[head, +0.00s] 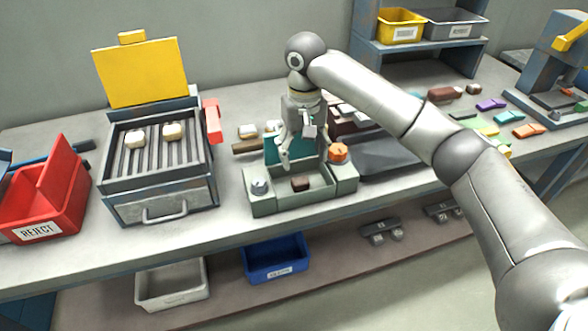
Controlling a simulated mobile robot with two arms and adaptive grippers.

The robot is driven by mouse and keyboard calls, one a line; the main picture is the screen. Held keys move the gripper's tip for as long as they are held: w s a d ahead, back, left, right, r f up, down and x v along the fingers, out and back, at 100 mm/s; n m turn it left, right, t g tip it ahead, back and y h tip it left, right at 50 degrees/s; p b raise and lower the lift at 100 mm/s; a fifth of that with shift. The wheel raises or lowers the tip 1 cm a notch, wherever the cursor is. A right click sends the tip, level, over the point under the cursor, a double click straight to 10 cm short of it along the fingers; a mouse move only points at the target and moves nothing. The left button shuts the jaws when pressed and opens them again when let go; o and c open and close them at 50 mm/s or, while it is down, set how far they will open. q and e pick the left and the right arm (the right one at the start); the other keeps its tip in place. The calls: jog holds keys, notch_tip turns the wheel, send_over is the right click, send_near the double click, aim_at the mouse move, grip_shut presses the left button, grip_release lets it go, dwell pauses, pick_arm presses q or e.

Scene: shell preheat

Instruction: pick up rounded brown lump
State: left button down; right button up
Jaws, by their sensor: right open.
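A small dark brown lump (300,183) lies in the shallow tray of a grey-green fixture (290,202) on the bench. My right gripper (296,152) points down above the rear part of this tray, open and with nothing seen between its fingers. The lump shows in front of and below the fingertips, apart from them. Another brown piece (445,94) lies farther back on the right side of the bench. My left gripper is out of view.
The fixture has a grey knob (259,187) and an orange knob (338,152). A grill with a raised yellow lid (142,72) stands left, holding two pale pieces. A red reject bin (45,205) is farther left. My right arm spans the bench's right side.

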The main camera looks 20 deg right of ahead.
aim_at(302, 183)
jog(key=shift+w+f, duration=0.2)
jog(key=shift+f, duration=0.25)
jog(key=shift+w+f, duration=0.2)
jog(key=shift+f, duration=0.25)
jog(key=f, duration=0.1)
jog(key=s+f, duration=0.1)
jog(key=shift+f, duration=0.75)
notch_tip(302, 183, down, 4)
jog(key=shift+w+f, duration=0.1)
jog(key=shift+f, duration=0.55)
jog(key=c, duration=1.1)
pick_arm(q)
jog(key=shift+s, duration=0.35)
pick_arm(e)
jog(key=shift+r, duration=0.1)
